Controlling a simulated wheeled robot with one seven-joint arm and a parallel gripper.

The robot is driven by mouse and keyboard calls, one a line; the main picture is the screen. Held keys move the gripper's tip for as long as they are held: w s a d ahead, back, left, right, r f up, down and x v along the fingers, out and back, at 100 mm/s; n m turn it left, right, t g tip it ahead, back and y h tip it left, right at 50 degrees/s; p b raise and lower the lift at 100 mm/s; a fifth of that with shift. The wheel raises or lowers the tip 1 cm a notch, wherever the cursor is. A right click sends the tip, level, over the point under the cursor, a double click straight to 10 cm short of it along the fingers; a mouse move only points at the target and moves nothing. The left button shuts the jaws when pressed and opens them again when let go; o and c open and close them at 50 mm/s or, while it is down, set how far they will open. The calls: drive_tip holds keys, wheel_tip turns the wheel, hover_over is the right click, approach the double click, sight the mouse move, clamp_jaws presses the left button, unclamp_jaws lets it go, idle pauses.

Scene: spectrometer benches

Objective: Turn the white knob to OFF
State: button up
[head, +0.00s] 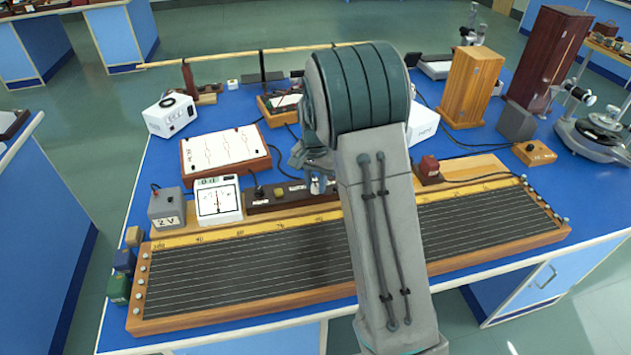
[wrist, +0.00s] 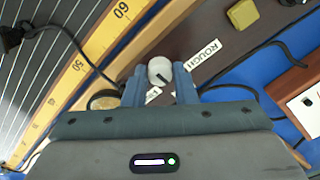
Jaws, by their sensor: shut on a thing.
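The white knob (wrist: 158,68) shows in the wrist view between the two blue fingers of my gripper (wrist: 160,84). The fingers are shut on it from both sides. A dark mark shows on the knob's near side, but I cannot read the setting for certain. A small white label (wrist: 153,94) lies just on the near side of the knob, partly hidden by a finger. A label reading ROUGH (wrist: 203,55) lies to its right. In the head view my gripper (head: 317,187) is low over the dark control box (head: 262,202), partly hidden by my arm.
A brass disc (wrist: 103,100) and a black cable lie to the left. The wooden wire board (head: 240,275) runs along the bench front. A white meter (head: 217,200) stands left.

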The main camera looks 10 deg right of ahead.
sight(316, 185)
drive_tip(key=shift+w, duration=0.1)
idle(0.3)
drive_tip(key=o, duration=1)
drive_tip(key=shift+r, duration=0.15)
wheel_tip(316, 185, up, 14)
drive_tip(key=shift+f, duration=0.2)
